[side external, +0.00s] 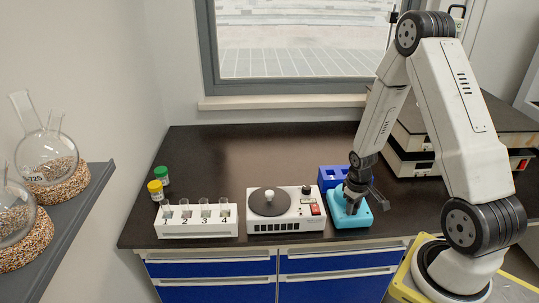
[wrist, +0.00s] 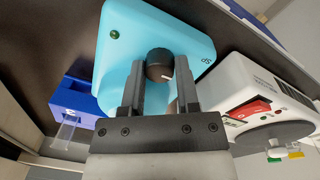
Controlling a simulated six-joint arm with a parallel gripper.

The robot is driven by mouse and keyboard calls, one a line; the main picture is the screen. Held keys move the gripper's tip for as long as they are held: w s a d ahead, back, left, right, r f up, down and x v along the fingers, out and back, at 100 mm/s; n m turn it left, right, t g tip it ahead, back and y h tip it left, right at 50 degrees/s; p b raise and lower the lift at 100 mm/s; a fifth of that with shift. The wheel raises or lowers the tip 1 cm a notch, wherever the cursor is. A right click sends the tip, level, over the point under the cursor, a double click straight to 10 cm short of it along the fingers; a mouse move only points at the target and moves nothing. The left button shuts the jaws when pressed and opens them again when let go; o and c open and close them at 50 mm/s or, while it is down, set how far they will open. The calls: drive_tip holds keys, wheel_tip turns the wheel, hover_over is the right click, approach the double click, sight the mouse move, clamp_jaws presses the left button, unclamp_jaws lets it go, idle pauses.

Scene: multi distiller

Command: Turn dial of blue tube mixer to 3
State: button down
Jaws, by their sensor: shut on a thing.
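The blue tube mixer (side external: 362,216) is a light blue box near the front edge of the bench, and it fills the upper middle of the wrist view (wrist: 125,40). Its black dial (wrist: 160,62) carries a white pointer mark. My gripper (wrist: 159,88) is shut on the dial, with one finger on each side of it. In the side view my gripper (side external: 352,200) reaches down onto the mixer from above and hides the dial. No numbers around the dial can be read. A small green light (wrist: 114,35) shows on the mixer's face.
A white device with a dark round plate (side external: 269,201) and a red switch (side external: 315,210) stands just left of the mixer. A dark blue block (side external: 330,178) sits behind the mixer. A white numbered tube rack (side external: 196,229) is further left.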

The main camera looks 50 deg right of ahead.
drive_tip(key=shift+m, duration=0.3)
drive_tip(key=m, duration=1.2)
drive_tip(key=shift+d, duration=0.1)
drive_tip(key=shift+w+m+y, duration=0.1)
drive_tip(key=shift+m+y, duration=0.2)
drive_tip(key=shift+m, duration=2.1)
drive_tip(key=shift+c, duration=1.7)
unclamp_jaws()
